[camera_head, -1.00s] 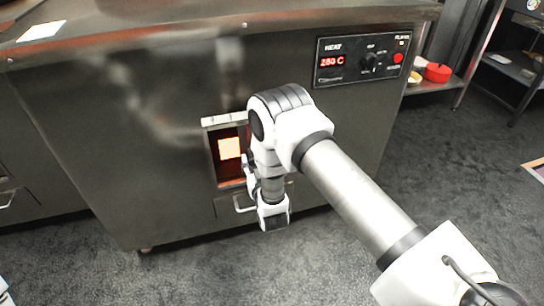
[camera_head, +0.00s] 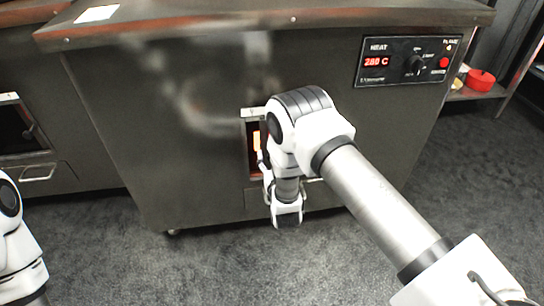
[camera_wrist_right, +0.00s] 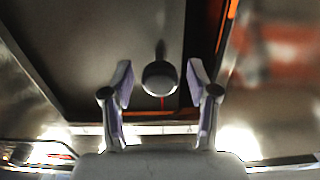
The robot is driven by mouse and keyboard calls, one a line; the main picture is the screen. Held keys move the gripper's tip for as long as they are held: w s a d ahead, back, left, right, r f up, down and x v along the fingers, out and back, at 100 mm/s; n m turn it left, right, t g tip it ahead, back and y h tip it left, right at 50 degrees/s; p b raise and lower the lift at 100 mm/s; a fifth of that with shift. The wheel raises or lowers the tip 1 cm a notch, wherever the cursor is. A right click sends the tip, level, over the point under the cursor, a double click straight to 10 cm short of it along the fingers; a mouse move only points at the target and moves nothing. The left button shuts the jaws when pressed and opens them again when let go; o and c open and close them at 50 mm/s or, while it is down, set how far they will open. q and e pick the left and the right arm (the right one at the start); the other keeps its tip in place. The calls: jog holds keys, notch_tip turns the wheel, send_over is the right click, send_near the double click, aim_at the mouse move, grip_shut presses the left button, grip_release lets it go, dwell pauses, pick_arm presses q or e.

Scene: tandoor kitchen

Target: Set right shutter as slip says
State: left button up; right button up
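The tandoor front has a small glowing opening (camera_head: 255,139), partly hidden behind my right arm. In the right wrist view, a dark shutter plate (camera_wrist_right: 95,45) with a round knob (camera_wrist_right: 160,78) is seen close up, with orange glow along its right side. My right gripper (camera_wrist_right: 159,82) is open; its two fingers stand on either side of the knob, with a gap on each side. In the head view its fingers are hidden by my wrist. A white slip (camera_head: 97,14) lies on the counter top; its writing is unreadable here. My left gripper is out of view.
A control panel (camera_head: 408,62) reads 280 C, with a black dial and a red button. A drawer handle sits under the opening. At left is another opening (camera_head: 14,133) with a knob. A red pot (camera_head: 480,80) stands on a low shelf at right.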

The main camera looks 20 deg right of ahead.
jog(key=shift+s, duration=0.1)
jog(key=v, duration=1.1)
jog(key=shift+s+a, duration=0.2)
jog(key=shift+s, duration=0.2)
jog(key=s+d+f+g+y, duration=0.1)
jog(key=s+d+f+g, duration=0.4)
jog(key=s+f+g, duration=0.5)
jog(key=s+a+f+n+g+y, duration=0.1)
jog(key=s+a+f+g+y, duration=0.2)
jog(key=s, duration=0.6)
jog(key=s+f+n+g, duration=0.15)
jog(key=s+g, duration=0.25)
jog(key=s, duration=0.5)
notch_tip(320, 180, up, 31)
jog(key=s+p, duration=0.1)
jog(key=p, duration=3)
jog(key=shift+a+g, duration=0.3)
